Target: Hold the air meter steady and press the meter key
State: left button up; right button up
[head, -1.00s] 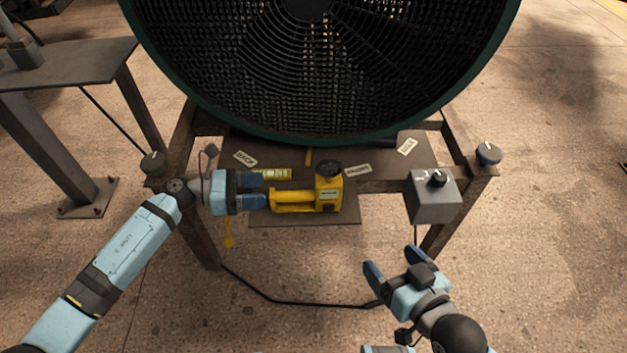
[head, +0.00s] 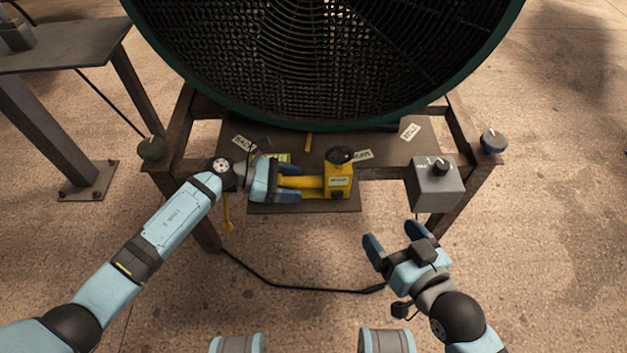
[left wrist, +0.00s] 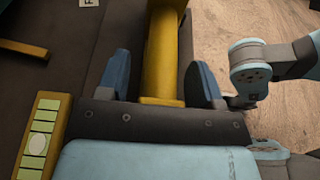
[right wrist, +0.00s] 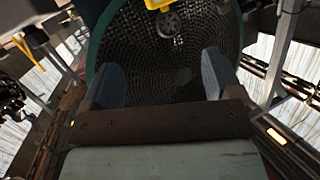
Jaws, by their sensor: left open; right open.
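The yellow air meter (head: 338,181) lies on the shelf below the big fan, its dark round top at the right end and its handle pointing left. My left gripper (head: 290,182) is open, with its blue fingers on either side of the handle. In the left wrist view the yellow handle (left wrist: 161,65) stands between the two fingers, with gaps on both sides. The meter key cannot be made out for certain. My right gripper (head: 395,241) is open and empty, in front of the shelf and below the grey box; its fingers also show in the right wrist view (right wrist: 165,80).
The fan (head: 320,60) stands behind the shelf (head: 300,206). A grey box (head: 437,186) with a black knob sits at the right. Paper tags lie on the shelf. A black cable crosses the floor.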

aim_at(346, 208)
pick_arm(q)
jog(key=shift+d+f, duration=0.25)
jog(key=shift+d, duration=0.45)
pick_arm(e)
jog(key=shift+w+a+r+t, duration=0.15)
jog(key=shift+a+r+t, duration=0.15)
jog(key=shift+r, duration=0.35)
pick_arm(q)
jog(key=c, duration=0.7)
pick_arm(e)
grip_shut()
jog(key=shift+w, duration=0.1)
jog(key=w+a+f+n+g+y, duration=0.1)
jog(key=w+a+f+n+g, duration=0.15)
jog(key=f+n, duration=0.55)
jog(key=w+a+f+n+g+y, duration=0.1)
jog(key=a+f+n+g, duration=0.25)
jog(key=n, duration=0.75)
jog(key=shift+t, duration=0.5)
jog(key=shift+w+r, duration=0.2)
jog(key=shift+w, duration=3.85)
